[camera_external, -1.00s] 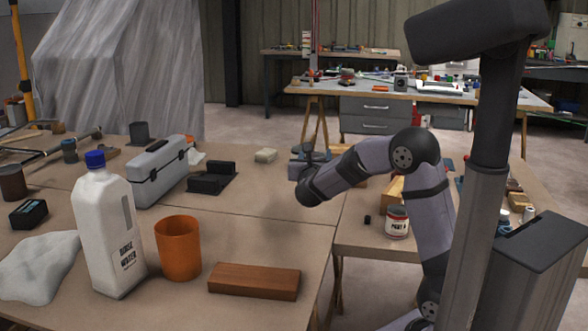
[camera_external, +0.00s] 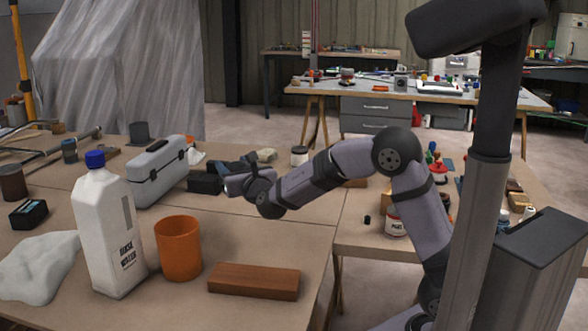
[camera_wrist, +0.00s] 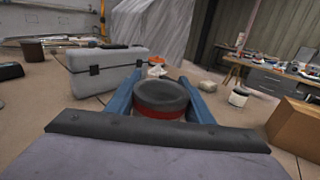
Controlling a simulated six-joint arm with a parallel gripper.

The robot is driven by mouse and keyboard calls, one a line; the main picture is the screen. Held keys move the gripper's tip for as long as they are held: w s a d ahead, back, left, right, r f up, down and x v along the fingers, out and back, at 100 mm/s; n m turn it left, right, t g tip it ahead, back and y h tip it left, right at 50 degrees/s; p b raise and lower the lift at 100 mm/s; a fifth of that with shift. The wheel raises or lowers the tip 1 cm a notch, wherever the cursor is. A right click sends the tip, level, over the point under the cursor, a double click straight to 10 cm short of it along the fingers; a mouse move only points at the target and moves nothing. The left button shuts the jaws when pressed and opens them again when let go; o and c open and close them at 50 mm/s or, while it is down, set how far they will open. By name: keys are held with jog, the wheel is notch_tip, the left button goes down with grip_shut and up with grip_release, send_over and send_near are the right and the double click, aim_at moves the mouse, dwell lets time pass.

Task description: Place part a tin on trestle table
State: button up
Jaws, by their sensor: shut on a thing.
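My gripper (camera_external: 232,166) reaches over the large brown worktable (camera_external: 262,228), near the grey toolbox (camera_external: 162,170). In the wrist view its two blue fingers (camera_wrist: 162,82) are shut on a tin (camera_wrist: 160,97) with a dark grey top and a red band. The tin's label is out of sight, and I cannot make it out in the external view. Another tin (camera_external: 395,223), pale with a red band and blurred lettering, stands on the right worktable (camera_external: 352,236). A trestle table (camera_external: 315,91) with wooden legs and grey drawers stands at the back.
A white bottle (camera_external: 105,230), an orange cup (camera_external: 178,248) and a wooden block (camera_external: 254,281) stand at the front left. Black boxes (camera_external: 205,184) lie beside the toolbox. A white-sided tin (camera_external: 299,156) stands behind my arm. The worktable's middle is mostly clear.

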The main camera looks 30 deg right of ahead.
notch_tip(320, 180, down, 6)
jog(key=shift+b, duration=0.35)
jog(key=shift+f, duration=0.15)
jog(key=shift+f, duration=1.75)
jog(key=shift+f+b, duration=0.2)
jog(key=shift+b, duration=0.25)
jog(key=o, duration=1.3)
